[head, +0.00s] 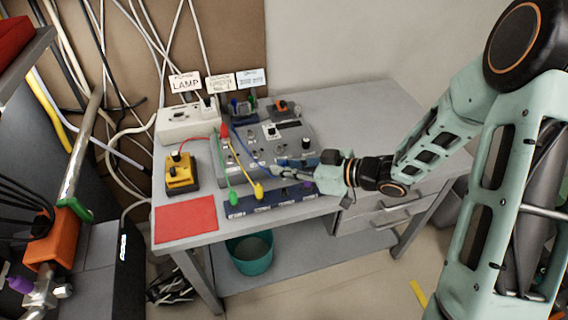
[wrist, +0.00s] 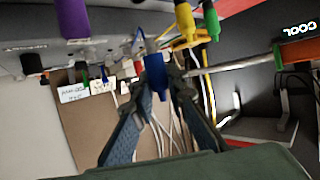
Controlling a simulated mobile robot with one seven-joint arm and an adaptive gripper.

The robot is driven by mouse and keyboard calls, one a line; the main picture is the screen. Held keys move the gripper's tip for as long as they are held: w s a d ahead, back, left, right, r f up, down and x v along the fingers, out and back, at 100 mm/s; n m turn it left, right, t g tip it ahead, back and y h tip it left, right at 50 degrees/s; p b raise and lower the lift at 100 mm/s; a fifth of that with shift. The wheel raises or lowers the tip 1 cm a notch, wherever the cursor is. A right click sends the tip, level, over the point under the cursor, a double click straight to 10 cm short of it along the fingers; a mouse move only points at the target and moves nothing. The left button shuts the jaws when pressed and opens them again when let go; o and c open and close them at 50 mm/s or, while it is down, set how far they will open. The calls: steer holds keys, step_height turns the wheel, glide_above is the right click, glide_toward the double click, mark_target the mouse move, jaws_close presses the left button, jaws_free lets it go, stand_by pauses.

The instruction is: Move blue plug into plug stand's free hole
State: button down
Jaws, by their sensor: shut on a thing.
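My gripper (wrist: 157,76) is shut on the blue plug (wrist: 156,72), which stands between its fingertips in the wrist view. In the head view my gripper (head: 280,172) is over the front of the grey control box, just behind the plug stand. The plug there is too small to make out surely. The dark blue plug stand (head: 268,203) is a long strip at the table's front edge. A green plug (head: 233,198) and a yellow plug (head: 258,190) are at its left part, and a purple one (head: 308,185) is near its right end. I cannot make out its free hole.
The grey control box (head: 295,140) with knobs and cables stands behind the stand. A yellow box (head: 181,173) and a red mat (head: 186,219) lie to the left. A white power strip (head: 186,122) stands at the back. The table's right part is clear.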

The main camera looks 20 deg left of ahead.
steer(key=shift+f+b, duration=0.85)
steer(key=shift+f, duration=0.75)
steer(key=shift+f+b, duration=0.55)
steer(key=shift+f, duration=0.95)
stand_by(0.9)
steer(key=c, duration=1.8)
jaws_free()
steer(key=v, duration=1.2)
steer(key=shift+s+d, duration=0.1)
